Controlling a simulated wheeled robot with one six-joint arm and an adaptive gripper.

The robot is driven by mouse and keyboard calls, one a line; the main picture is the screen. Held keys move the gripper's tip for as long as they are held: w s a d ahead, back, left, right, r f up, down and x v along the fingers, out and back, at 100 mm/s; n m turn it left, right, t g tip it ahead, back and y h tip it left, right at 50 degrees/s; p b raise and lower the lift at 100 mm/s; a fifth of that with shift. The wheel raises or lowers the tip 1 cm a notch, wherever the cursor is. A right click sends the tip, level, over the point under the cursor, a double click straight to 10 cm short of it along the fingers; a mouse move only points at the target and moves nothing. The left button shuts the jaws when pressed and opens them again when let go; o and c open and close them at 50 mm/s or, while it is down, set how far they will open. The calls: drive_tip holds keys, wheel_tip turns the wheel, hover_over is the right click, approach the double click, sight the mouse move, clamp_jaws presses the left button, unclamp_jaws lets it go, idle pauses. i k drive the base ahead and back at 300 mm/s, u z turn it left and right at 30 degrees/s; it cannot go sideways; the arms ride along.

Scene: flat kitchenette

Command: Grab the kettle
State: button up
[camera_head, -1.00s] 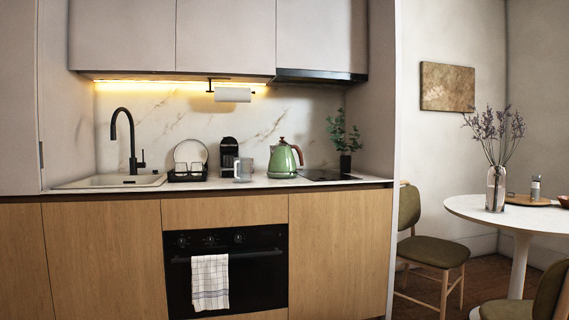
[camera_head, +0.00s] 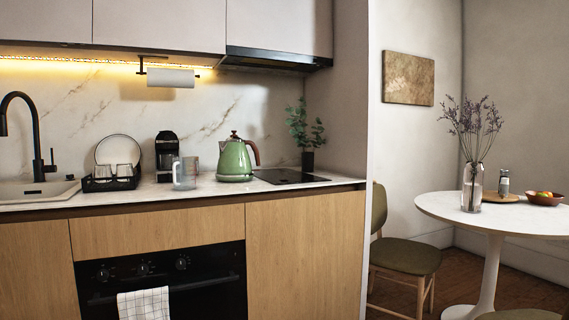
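The green kettle (camera_head: 235,160) stands upright on the white countertop (camera_head: 205,190), left of the black cooktop. Its brown handle points to the right and its spout to the left. A clear glass pitcher (camera_head: 184,174) stands just left of it, close to the spout side. My gripper is not in view, and nothing is touching the kettle.
A black coffee machine (camera_head: 166,152), a dish rack (camera_head: 111,182) and a sink (camera_head: 38,191) are to the left. The cooktop (camera_head: 289,176) and a potted plant (camera_head: 306,140) are to the right. A round table (camera_head: 430,205) and chair (camera_head: 405,254) stand further right.

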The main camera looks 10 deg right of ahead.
sight(234, 158)
drive_tip(key=z, duration=0.1)
drive_tip(key=i, duration=1.95)
drive_tip(key=u, duration=0.5)
